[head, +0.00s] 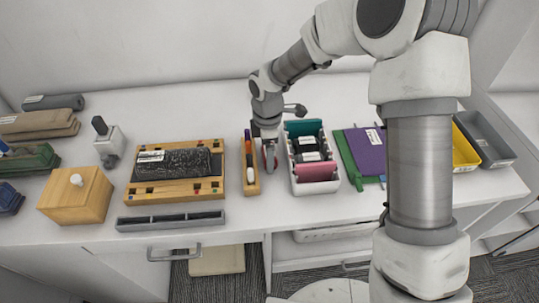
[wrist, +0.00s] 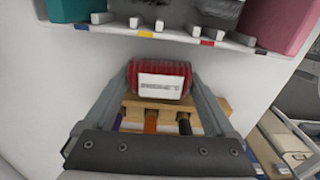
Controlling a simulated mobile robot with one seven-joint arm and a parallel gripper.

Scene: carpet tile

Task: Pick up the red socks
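The red socks (wrist: 158,72) are a ribbed red roll with a white label, between the fingertips of my gripper (wrist: 160,77) in the wrist view. Both fingers press against the sides of the roll, so my gripper looks shut on it. In the head view my gripper (head: 269,150) points down between a narrow wooden pen tray and a white bin, with a bit of the red socks (head: 271,157) showing. Whether the socks touch the table cannot be told.
The wooden pen tray (head: 250,183) stands close on the left, and the white bin (head: 317,188) with teal and pink dividers close on the right. A wooden board (head: 150,193) with a dark cloth, a wooden box (head: 70,205) and a purple folder (head: 366,152) lie further out.

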